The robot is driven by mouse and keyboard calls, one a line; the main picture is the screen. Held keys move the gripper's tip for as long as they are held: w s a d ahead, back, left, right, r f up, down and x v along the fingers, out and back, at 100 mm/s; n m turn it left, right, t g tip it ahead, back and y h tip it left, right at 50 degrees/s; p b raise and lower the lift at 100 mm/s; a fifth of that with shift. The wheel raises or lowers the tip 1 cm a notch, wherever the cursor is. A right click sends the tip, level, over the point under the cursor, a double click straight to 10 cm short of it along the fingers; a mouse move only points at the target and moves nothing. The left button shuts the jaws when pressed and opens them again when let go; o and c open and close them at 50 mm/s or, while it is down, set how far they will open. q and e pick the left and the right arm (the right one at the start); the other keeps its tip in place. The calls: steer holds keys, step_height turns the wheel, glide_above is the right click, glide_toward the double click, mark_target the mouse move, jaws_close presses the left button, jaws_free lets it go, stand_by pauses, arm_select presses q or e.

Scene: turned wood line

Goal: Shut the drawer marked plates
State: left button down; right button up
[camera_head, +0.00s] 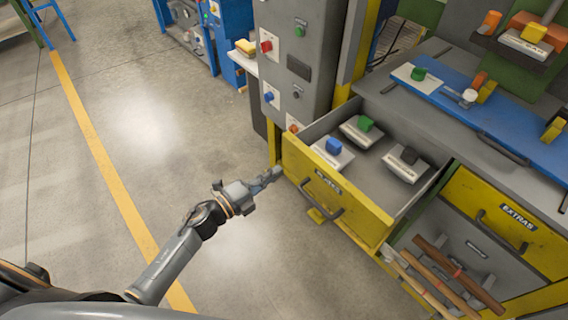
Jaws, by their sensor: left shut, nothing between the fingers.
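The drawer marked plates (362,217) has a yellow front with a dark label and a bar handle (336,211). It stands pulled out from the grey cabinet. Inside it lie a block with a blue top (333,147), one with a green top (365,124) and one with a dark top (408,155). My left gripper (276,173) is shut and empty, its fingertips close to the left end of the drawer front. I cannot tell whether they touch it. My right gripper is not in view.
The drawer marked extras (490,222) is to the right, above an open bay with wooden rods (430,282). A grey control cabinet (297,60) stands behind the open drawer. A blue rail (490,112) lies on the worktop. The floor at left is clear.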

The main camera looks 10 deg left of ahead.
mark_target(293, 161)
arm_select(q)
steer(key=x, duration=0.3)
steer(key=shift+w+d, duration=0.2)
steer(key=shift+w, duration=0.1)
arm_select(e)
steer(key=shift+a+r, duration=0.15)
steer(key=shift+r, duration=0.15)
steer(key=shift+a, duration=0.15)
